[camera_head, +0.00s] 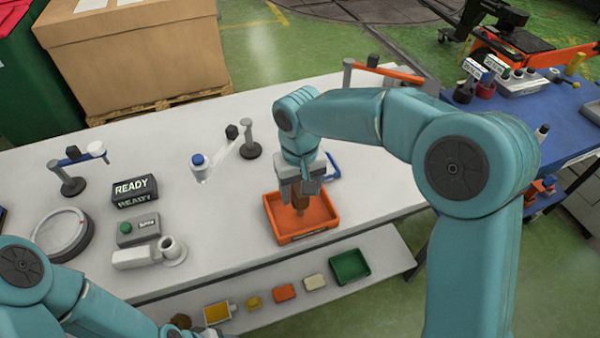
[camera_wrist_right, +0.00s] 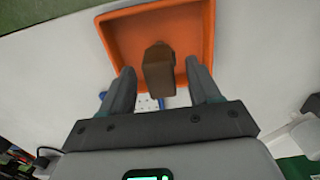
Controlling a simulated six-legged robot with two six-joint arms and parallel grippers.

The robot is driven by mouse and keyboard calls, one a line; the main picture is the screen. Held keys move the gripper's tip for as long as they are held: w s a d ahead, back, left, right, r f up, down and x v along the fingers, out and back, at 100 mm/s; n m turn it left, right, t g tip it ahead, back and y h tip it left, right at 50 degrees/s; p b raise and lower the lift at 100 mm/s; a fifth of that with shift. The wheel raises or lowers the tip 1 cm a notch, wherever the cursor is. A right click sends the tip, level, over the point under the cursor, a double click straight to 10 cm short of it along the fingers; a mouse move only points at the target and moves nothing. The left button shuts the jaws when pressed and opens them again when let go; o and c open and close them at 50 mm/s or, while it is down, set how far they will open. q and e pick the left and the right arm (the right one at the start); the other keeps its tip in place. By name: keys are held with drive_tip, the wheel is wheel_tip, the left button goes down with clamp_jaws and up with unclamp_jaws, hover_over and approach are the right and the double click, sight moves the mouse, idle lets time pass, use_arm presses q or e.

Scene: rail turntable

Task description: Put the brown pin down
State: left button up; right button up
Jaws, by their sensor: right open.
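The brown pin (camera_wrist_right: 158,72) stands out between the two fingers of my right gripper (camera_wrist_right: 160,84) in the right wrist view, with a visible gap on each side. The right gripper is open, pointing down over the orange tray (camera_head: 277,233). In the head view the brown pin (camera_head: 300,203) shows just under the gripper (camera_head: 299,190), inside the tray's outline. I cannot tell exactly where its lower end touches. The orange tray also shows in the wrist view (camera_wrist_right: 206,22).
On the white table are a READY sign (camera_head: 135,190), a green-button box (camera_head: 138,229), a round grey disc (camera_head: 64,236) and small jointed stands. A lower shelf holds a green tray (camera_head: 350,267) and several small coloured blocks.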

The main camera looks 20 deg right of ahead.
use_arm(q)
drive_tip(key=shift+r, duration=0.2)
use_arm(e)
wheel_tip(320, 180, up, 11)
drive_tip(key=shift+r, duration=0.2)
idle(0.4)
